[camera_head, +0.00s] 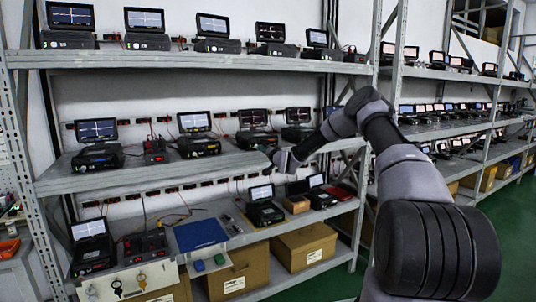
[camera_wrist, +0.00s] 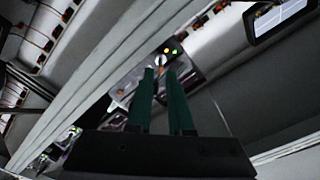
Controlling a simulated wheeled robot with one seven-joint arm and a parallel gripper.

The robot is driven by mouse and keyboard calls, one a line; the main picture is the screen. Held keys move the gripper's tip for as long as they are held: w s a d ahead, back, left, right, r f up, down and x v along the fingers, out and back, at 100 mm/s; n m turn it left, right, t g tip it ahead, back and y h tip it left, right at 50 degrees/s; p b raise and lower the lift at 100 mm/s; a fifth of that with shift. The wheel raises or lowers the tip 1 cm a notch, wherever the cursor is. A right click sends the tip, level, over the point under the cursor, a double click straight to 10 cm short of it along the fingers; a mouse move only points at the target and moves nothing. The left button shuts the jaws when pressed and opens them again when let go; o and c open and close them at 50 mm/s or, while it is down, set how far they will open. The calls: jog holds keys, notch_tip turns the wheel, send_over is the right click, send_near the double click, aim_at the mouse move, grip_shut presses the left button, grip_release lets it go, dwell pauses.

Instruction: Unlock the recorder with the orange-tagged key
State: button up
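My gripper (camera_head: 274,159) is at the front edge of the middle shelf, close to the front of a black recorder (camera_head: 257,139) with a raised screen. In the wrist view, my two dark green fingers (camera_wrist: 161,74) stand close together with a narrow gap. A pale round piece (camera_wrist: 160,60) shows at their tips; I cannot tell whether it is a key held there or a lock face beyond. Small coloured lights glow just past the tips. At the lower left, a pale board carries hanging keys; one has an orange-brown tag (camera_head: 141,279), another is dark (camera_head: 117,288).
Similar recorders stand on all three shelves, with the rack's metal edge (camera_head: 150,180) running just below my gripper. A blue folder (camera_head: 200,235) lies on the lower shelf above cardboard boxes (camera_head: 305,247). The green aisle floor (camera_head: 490,240) at right is clear.

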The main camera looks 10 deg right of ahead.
jog(key=v, duration=0.7)
jog(key=shift+s, duration=0.35)
jog(key=shift+d+r, duration=0.1)
jog(key=s+r+n+g+h, duration=0.1)
jog(key=s+r+g, duration=0.2)
jog(key=s+r, duration=0.45)
jog(key=s+d+r+n+g+h, duration=0.15)
jog(key=s+r, duration=0.35)
jog(key=s, duration=0.6)
jog(key=s+r+n+g+h, duration=0.25)
jog(key=s+r, duration=0.35)
jog(key=s, duration=0.3)
jog(key=s+r+m+g+y, duration=0.2)
jog(key=s+r+m+g, duration=0.1)
jog(key=s, duration=2.5)
jog(key=shift+d, duration=0.45)
